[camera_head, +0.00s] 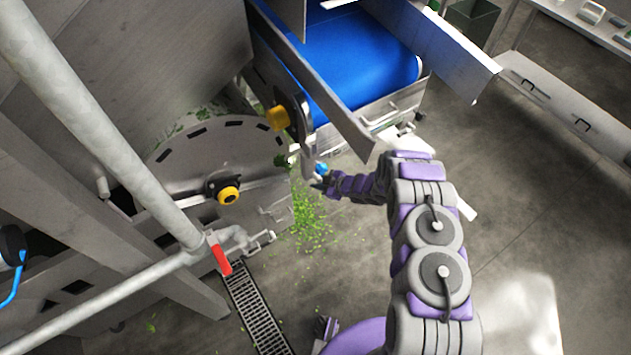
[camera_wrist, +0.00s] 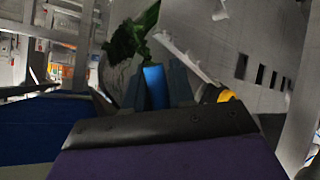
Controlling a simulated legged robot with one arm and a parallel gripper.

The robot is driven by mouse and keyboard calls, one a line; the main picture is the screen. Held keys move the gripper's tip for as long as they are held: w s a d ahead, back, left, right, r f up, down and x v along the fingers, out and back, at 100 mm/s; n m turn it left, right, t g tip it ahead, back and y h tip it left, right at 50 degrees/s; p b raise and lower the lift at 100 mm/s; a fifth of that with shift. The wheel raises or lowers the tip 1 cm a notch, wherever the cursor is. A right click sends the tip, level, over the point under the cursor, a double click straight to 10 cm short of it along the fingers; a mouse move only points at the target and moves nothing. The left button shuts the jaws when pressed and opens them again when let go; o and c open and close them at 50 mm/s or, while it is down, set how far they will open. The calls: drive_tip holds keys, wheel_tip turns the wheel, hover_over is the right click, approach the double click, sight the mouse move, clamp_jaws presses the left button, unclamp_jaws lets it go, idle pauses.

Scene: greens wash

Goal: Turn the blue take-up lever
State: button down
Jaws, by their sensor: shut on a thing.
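The blue take-up lever (camera_head: 321,169) shows as a small blue end beside the lower end of the conveyor frame. My gripper (camera_head: 320,182) reaches it from the right, at the end of my purple and grey arm. In the wrist view the blue lever (camera_wrist: 155,86) stands upright between my two dark fingers, which are shut on it. The lever's lower part and its pivot are hidden by the fingers and the dark gripper body.
The blue conveyor belt (camera_head: 352,52) lies above, between metal side guards (camera_head: 440,45). Yellow knobs (camera_head: 278,117) sit to the left. A red valve handle (camera_head: 221,260) is on the pipe at lower left. Chopped greens (camera_head: 312,222) litter the floor. Open floor lies right of my arm.

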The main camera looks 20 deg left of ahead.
drive_tip(key=c, duration=1.1)
unclamp_jaws()
drive_tip(key=shift+d, duration=0.15)
drive_tip(key=shift+s+f, duration=0.1)
